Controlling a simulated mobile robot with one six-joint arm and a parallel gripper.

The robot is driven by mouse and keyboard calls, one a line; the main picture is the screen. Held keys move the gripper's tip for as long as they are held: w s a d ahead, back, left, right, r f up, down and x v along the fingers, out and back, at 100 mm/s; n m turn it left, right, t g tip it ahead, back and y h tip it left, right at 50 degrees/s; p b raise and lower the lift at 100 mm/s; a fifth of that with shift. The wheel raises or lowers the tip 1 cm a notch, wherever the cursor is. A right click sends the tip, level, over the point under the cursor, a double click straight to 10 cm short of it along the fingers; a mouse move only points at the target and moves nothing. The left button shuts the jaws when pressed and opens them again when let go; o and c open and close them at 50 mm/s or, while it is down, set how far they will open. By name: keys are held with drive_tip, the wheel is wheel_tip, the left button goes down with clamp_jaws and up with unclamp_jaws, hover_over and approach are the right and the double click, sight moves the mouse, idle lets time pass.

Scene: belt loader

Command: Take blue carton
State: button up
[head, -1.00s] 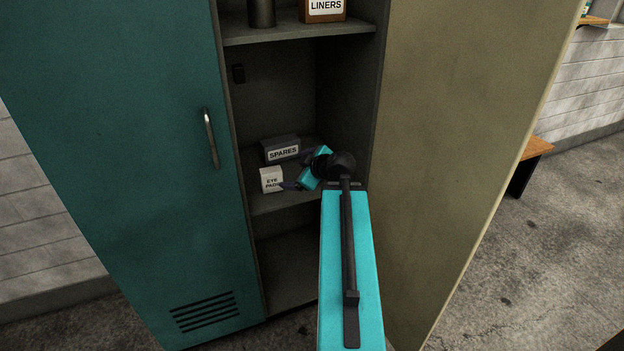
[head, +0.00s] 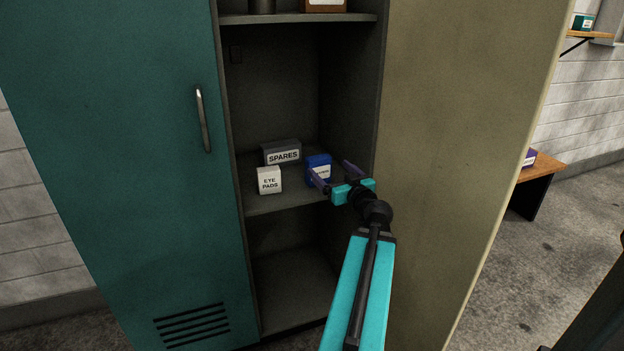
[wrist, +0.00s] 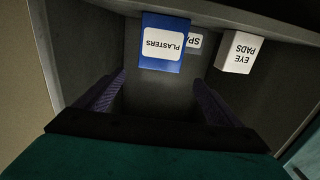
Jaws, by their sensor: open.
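The blue carton (head: 319,166) stands on the middle shelf of the locker, right of the white box and the grey box. In the wrist view the blue carton (wrist: 162,44) carries a white label reading PLASTERS, upside down there. My gripper (head: 338,172) is open and empty at the front of the shelf, its two purple fingers pointing inward. In the head view the near finger overlaps the carton's lower front. In the wrist view the carton lies beyond the fingertips, between their lines; I cannot tell whether any finger touches it.
A white EYE PADS box (head: 269,181) and a grey SPARES box (head: 282,151) stand left of the carton. The locker's right wall and open beige door (head: 450,130) bound the space on the right. The teal door (head: 130,150) is left. The shelf above leaves free height.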

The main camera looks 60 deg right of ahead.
sight(322, 160)
drive_tip(key=shift+s+d, duration=0.15)
drive_tip(key=shift+s, duration=0.05)
drive_tip(key=shift+p+x, duration=0.3)
drive_tip(key=shift+x, duration=4.05)
drive_tip(key=shift+x, duration=2.6)
drive_tip(key=shift+c, duration=0.4)
drive_tip(key=c, duration=1.1)
